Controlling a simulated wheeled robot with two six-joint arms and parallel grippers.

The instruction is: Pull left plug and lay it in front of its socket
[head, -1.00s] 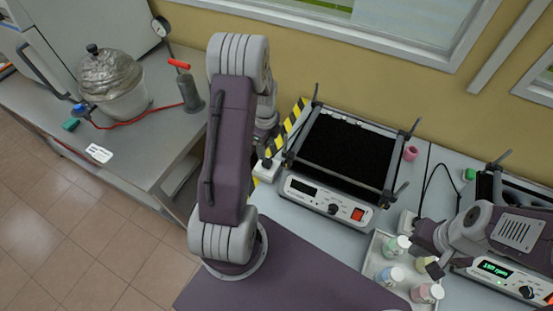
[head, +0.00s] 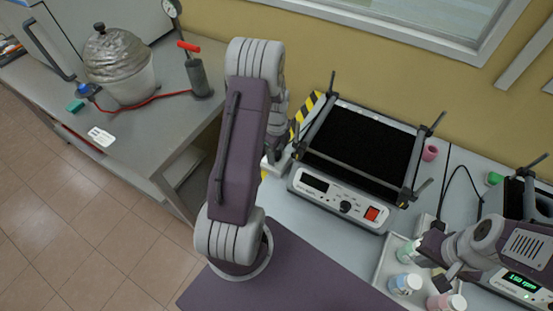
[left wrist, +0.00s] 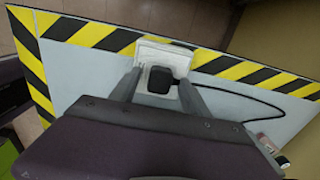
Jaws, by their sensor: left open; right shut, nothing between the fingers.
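The black left plug (left wrist: 160,80) sits in its white socket (left wrist: 165,55) in the left wrist view, with a black cable running off to the right. My left gripper (left wrist: 160,88) is open, its two grey fingers on either side of the plug. I cannot tell whether they touch it. In the head view my left gripper (head: 274,162) reaches down beside the left shaker, and the arm and gripper largely hide the plug. My right gripper (head: 450,271) is shut and empty above the bottle tray at the lower right.
A shaker (head: 350,170) with a black platform stands just right of the left gripper. A tray (head: 384,262) of capped bottles lies under the right gripper. Yellow-black tape (left wrist: 105,38) marks the table edge. The side bench (head: 150,135) holds a foil-covered vessel (head: 120,70).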

